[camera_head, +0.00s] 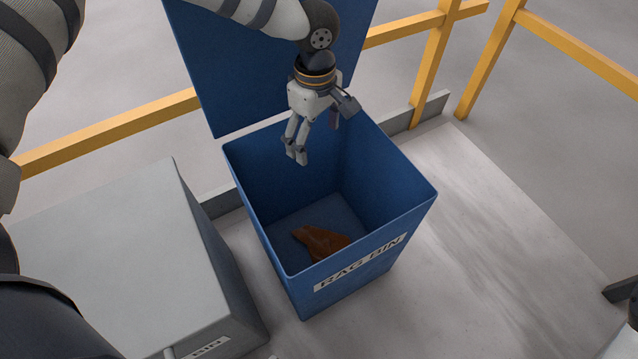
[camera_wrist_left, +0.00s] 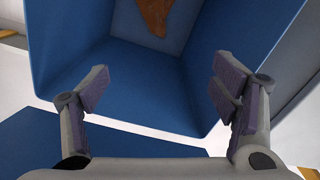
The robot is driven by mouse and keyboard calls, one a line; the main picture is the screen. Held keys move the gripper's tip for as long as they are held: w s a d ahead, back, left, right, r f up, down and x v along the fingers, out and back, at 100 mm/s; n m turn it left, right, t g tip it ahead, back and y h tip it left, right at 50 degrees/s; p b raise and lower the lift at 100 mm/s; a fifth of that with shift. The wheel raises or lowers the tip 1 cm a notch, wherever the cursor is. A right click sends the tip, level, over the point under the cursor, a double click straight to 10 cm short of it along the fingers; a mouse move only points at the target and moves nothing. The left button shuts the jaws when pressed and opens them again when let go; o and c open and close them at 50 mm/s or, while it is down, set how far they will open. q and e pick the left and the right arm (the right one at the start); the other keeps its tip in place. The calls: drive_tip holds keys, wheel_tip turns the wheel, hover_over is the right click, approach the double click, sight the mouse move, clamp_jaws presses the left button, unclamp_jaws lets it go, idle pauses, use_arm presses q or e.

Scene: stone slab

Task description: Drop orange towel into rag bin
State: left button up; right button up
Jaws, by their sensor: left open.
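The orange towel (camera_head: 321,242) lies crumpled on the floor of the blue rag bin (camera_head: 263,219), near its front wall, and looks brownish-orange in the shade. In the left wrist view the towel (camera_wrist_left: 155,15) shows at the top edge, partly cut off. The bin's lid (camera_head: 240,75) stands open at the back. My left gripper (camera_head: 296,158) is over the bin's opening, above and apart from the towel, pointing down. Its fingers are spread and empty in the left wrist view (camera_wrist_left: 160,92).
A grey box (camera_head: 110,260) with a label stands left of the bin. Yellow railings (camera_head: 430,65) run behind. The pale stone slab (camera_head: 490,230) to the right of the bin is clear.

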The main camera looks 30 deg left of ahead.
use_arm(q)
wheel_tip(320, 180, up, 8)
drive_tip(key=shift+r, duration=0.15)
